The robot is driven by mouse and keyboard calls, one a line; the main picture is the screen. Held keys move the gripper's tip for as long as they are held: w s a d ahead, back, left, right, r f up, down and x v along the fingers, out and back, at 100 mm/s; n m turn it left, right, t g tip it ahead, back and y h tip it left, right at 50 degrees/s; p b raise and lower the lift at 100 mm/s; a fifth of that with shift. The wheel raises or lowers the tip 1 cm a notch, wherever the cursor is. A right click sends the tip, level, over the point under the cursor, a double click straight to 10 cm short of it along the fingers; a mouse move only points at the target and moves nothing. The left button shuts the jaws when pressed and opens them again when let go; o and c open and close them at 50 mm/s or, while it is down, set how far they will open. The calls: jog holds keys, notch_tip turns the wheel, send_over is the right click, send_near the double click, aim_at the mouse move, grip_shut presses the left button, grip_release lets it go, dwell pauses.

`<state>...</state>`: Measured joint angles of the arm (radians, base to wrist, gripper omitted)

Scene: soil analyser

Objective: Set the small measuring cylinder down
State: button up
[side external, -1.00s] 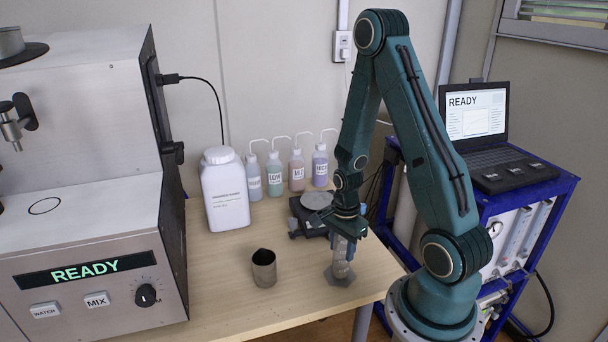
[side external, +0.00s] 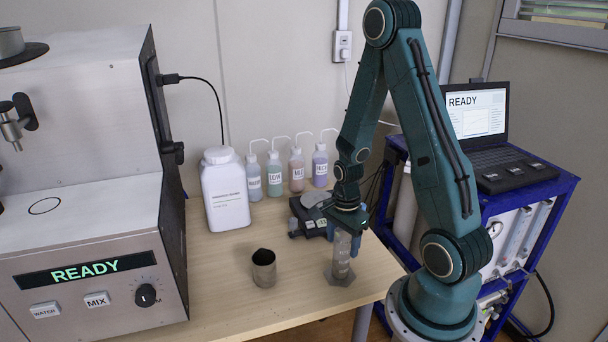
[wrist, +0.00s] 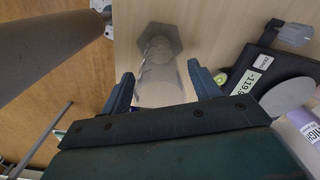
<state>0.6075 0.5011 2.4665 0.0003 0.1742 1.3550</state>
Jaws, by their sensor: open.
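The small measuring cylinder (side external: 341,258) is clear with a hexagonal foot, and it stands upright on the wooden table near its front right edge. In the wrist view the cylinder (wrist: 158,72) lies between the two fingers, its foot farthest from me. My gripper (side external: 347,232) is above and around the upper part of the cylinder. In the wrist view my gripper (wrist: 160,85) is open, with a finger on each side of the cylinder and a gap visible on at least one side.
A white jug (side external: 225,190) and several wash bottles (side external: 297,171) stand at the back. The analyser (side external: 85,250) fills the left. The table's front edge is close.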

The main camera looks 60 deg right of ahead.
notch_tip(320, 180, up, 10)
dwell(0.7)
dwell(0.5)
jog(key=s+a+r+n+t, duration=0.2)
jog(key=a+r+n, duration=0.6)
jog(key=n, duration=0.3)
jog(key=s+a+r+n+t, duration=0.3)
jog(key=a+r+n, duration=0.5)
jog(key=r+n, duration=0.2)
jog(key=shift+s+a+n+t, duration=0.15)
jog(key=shift+s+n+t, duration=0.15)
jog(key=shift+n, duration=0.4)
